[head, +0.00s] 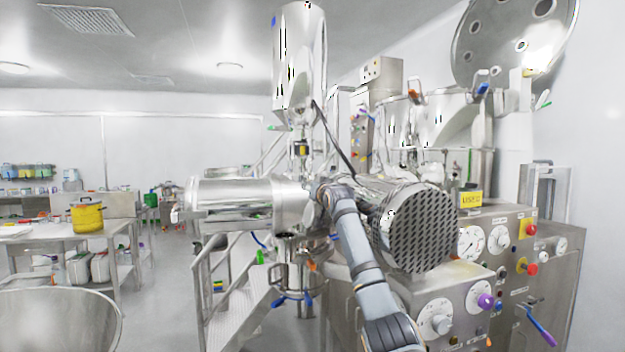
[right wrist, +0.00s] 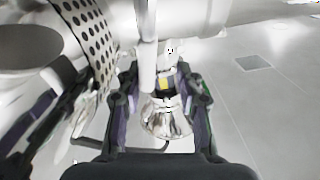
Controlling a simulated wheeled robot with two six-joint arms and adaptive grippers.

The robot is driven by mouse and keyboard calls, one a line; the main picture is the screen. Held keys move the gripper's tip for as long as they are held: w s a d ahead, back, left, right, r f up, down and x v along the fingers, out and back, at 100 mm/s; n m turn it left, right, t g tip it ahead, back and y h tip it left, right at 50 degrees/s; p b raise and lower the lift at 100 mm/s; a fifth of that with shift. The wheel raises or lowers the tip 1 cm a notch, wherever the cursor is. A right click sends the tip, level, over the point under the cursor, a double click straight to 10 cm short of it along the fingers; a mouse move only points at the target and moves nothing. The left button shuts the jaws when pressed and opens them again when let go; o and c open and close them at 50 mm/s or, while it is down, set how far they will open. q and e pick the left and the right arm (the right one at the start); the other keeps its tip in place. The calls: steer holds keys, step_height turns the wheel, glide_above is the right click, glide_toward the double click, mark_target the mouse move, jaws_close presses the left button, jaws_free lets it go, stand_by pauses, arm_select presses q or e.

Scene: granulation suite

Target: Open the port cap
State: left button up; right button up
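I cannot single out the port cap with certainty in either view. My right arm reaches up from the bottom of the head view to the middle of the steel machine, and its gripper end (head: 322,192) is small and partly hidden there. In the right wrist view my right gripper (right wrist: 158,68) has its two dark fingers apart. A pale vertical pipe (right wrist: 147,60) and a dark fitting with a yellow patch (right wrist: 165,84) show between them, with a crumpled-looking shiny part (right wrist: 166,120) below. Contact is not clear. My left gripper is in neither view.
A perforated drum end (head: 425,228) lies close right of my arm, above a panel of dials (head: 437,318). A horizontal steel cylinder (head: 235,194) extends left, over metal steps (head: 240,308). A yellow pot (head: 87,217) stands on a bench at left. Floor between is clear.

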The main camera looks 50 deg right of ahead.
step_height(320, 180, up, 8)
steer(key=shift+f, duration=0.1)
stand_by(0.7)
